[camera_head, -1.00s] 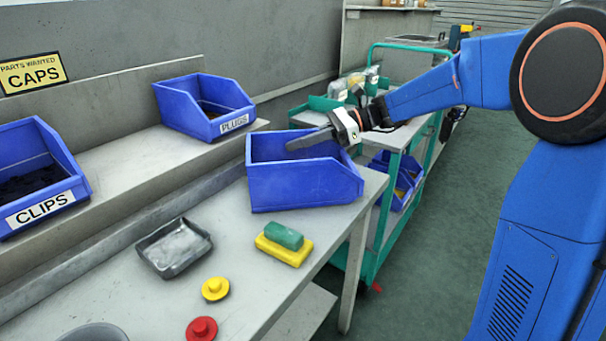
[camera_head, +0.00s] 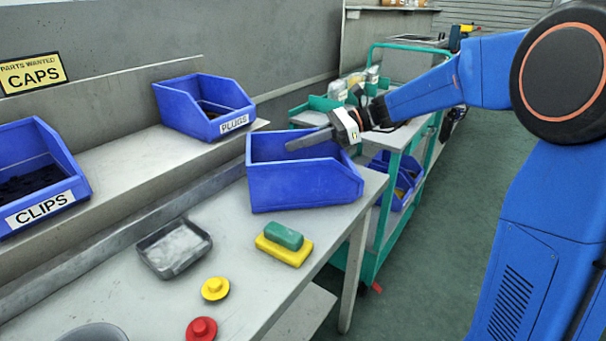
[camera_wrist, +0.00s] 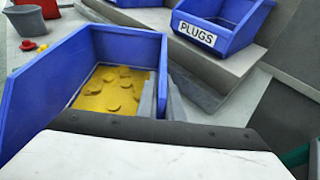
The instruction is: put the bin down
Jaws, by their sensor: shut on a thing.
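A blue bin (camera_head: 305,186) without a visible label is at the far end of the grey bench (camera_head: 262,290). In the head view its base appears level with the bench top; I cannot tell whether it bears on it. In the wrist view the bin (camera_wrist: 52,84) holds several yellow round parts (camera_wrist: 112,92). My gripper (camera_head: 308,140) reaches in from the right and is shut on the bin's wall. Its fingers (camera_wrist: 162,98) show at the bin's right wall in the wrist view.
The PLUGS bin (camera_head: 205,106) and CLIPS bin (camera_head: 36,178) stand on the raised shelf. A grey tray (camera_head: 174,248), a yellow block with a green block (camera_head: 284,244), a yellow knob (camera_head: 215,289) and a red knob (camera_head: 201,329) lie nearer. A green-framed trolley (camera_head: 372,245) stands beyond.

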